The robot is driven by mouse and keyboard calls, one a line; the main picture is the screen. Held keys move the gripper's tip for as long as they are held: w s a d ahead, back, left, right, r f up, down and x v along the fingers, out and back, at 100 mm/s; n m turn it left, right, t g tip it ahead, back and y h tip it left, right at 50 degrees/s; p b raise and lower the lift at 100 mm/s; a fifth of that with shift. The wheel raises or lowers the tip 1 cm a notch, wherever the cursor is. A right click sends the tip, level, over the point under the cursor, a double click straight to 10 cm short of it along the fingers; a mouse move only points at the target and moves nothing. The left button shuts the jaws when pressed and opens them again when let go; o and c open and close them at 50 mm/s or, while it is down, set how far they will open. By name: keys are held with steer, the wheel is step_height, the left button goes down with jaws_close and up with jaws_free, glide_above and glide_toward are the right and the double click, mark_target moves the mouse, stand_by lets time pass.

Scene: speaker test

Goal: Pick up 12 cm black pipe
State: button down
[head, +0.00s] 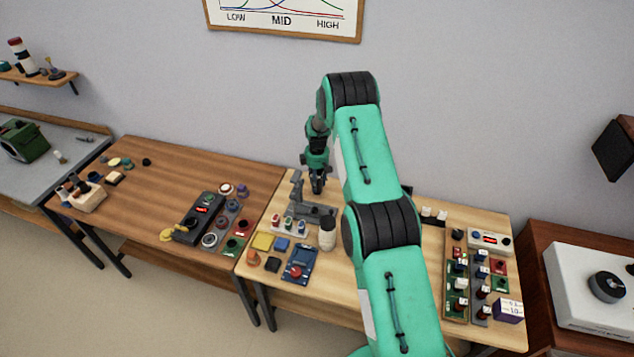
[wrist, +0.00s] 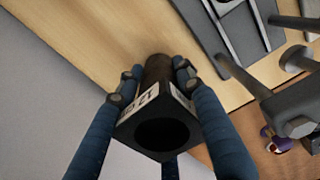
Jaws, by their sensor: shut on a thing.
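The black pipe (wrist: 160,132) shows in the wrist view as a dark tube with a square, open near end and a white label that seems to read 12 cm. My gripper (wrist: 155,76) has its blue fingers on both sides of the pipe and is shut on it. In the head view my gripper (head: 317,180) points down at the back left of the light wooden table, beside a grey stand. The pipe is hard to make out there. I cannot tell whether its far end touches the table.
The grey stand (head: 297,190) is close to the gripper; its metal parts also fill the upper right of the wrist view. A pale bottle (head: 327,234) and a blue board (head: 299,263) are nearer the front. A brown table (head: 165,190) stands to the left.

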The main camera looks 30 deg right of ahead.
steer(key=shift+r, duration=5)
